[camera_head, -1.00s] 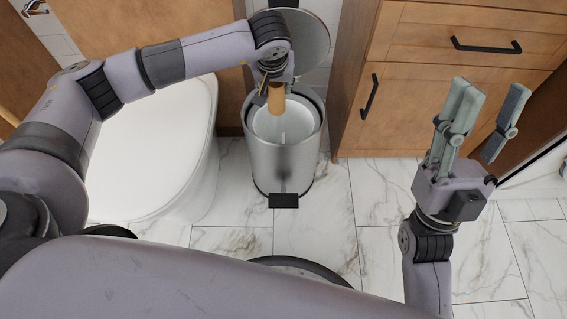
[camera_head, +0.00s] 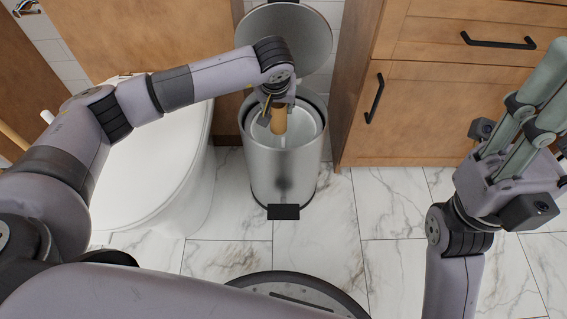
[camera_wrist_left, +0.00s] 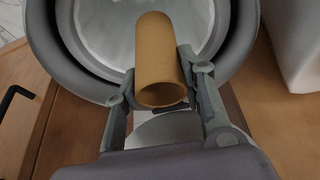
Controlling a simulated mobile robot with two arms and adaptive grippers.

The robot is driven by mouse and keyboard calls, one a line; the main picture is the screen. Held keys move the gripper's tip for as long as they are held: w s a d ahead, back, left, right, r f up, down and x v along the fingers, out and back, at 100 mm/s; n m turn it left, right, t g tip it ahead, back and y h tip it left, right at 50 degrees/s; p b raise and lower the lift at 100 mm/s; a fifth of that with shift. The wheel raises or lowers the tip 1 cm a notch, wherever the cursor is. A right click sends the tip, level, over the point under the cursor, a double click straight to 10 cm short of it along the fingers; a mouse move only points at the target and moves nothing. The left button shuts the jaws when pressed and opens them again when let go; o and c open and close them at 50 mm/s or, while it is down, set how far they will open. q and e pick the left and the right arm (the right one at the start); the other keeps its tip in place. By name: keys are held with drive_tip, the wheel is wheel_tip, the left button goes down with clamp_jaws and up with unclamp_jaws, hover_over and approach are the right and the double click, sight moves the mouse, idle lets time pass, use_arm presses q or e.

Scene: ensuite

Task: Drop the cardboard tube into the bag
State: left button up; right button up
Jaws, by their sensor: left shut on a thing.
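The brown cardboard tube (camera_head: 279,122) is held by my left gripper (camera_head: 277,106) over the mouth of a round metal bin (camera_head: 283,172). In the left wrist view the tube (camera_wrist_left: 158,55) is between the two fingers, its open end facing the camera. A white liner, seemingly the bag (camera_head: 302,128), lines the bin; its pale inside also shows in the left wrist view (camera_wrist_left: 98,28). I cannot tell how far the tube reaches below the rim. My right gripper (camera_head: 548,82) is at the right edge, empty and partly cut off; its fingers look spread.
The bin's round lid (camera_head: 287,38) stands open behind it. A white toilet (camera_head: 150,165) is close on the left. A wooden cabinet (camera_head: 440,110) with black handles is on the right. The marble floor (camera_head: 395,215) in front of the cabinet is clear.

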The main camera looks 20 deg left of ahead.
use_arm(q)
drive_tip(key=o, duration=0.9)
drive_tip(key=shift+r, duration=0.15)
drive_tip(key=v, duration=1.1)
drive_tip(key=shift+s+r, duration=0.3)
drive_tip(key=shift+d, duration=0.1)
